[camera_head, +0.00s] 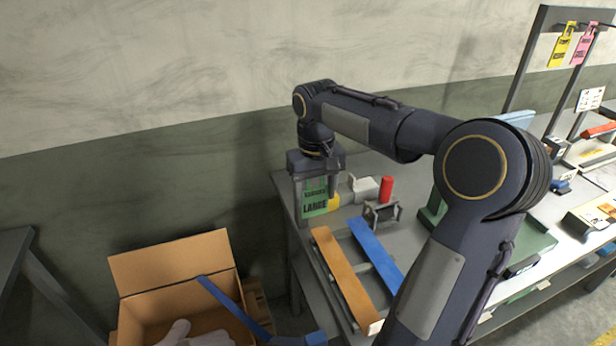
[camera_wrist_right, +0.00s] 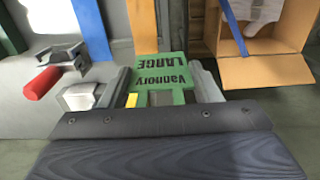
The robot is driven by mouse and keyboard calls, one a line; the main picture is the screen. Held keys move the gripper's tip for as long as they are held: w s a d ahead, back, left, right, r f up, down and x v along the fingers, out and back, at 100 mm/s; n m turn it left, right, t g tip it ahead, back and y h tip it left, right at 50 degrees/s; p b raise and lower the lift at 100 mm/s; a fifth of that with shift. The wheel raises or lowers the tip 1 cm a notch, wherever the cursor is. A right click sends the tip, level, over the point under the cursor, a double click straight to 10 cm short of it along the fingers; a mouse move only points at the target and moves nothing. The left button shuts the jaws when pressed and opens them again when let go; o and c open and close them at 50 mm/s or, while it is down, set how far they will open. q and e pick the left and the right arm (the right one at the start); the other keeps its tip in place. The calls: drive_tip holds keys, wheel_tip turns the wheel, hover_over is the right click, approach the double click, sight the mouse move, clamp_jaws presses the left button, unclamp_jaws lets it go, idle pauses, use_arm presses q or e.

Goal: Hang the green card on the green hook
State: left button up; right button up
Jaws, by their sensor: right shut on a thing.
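The green card (camera_head: 315,206) has dark lettering, including "LARGE", and hangs below my right gripper (camera_head: 314,190) at the far left corner of the table. In the right wrist view the green card (camera_wrist_right: 160,70) sits between the two fingers of my right gripper (camera_wrist_right: 163,82), which is shut on it. A rack (camera_head: 541,60) at the upper right carries a yellow card (camera_head: 562,46) and a pink card (camera_head: 585,45). I cannot make out a green hook. My left gripper is not in view.
Near the card stand a red cylinder (camera_head: 386,188), a white block (camera_head: 363,188) and a grey bracket (camera_head: 381,214). An orange strip (camera_head: 342,272) and a blue strip (camera_head: 375,252) lie on the table (camera_head: 300,238). An open cardboard box (camera_head: 172,267) is left of it.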

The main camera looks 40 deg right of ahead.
drive_tip(key=w, duration=0.1)
drive_tip(key=w+d+p, duration=0.1)
drive_tip(key=w+f+p, duration=0.1)
drive_tip(key=w, duration=0.1)
drive_tip(key=shift+w+d, duration=0.1)
drive_tip(key=shift+d, duration=0.05)
drive_tip(key=shift+f, duration=0.1)
drive_tip(key=shift+f, duration=0.2)
drive_tip(key=o, duration=0.9)
drive_tip(key=shift+o, duration=0.2)
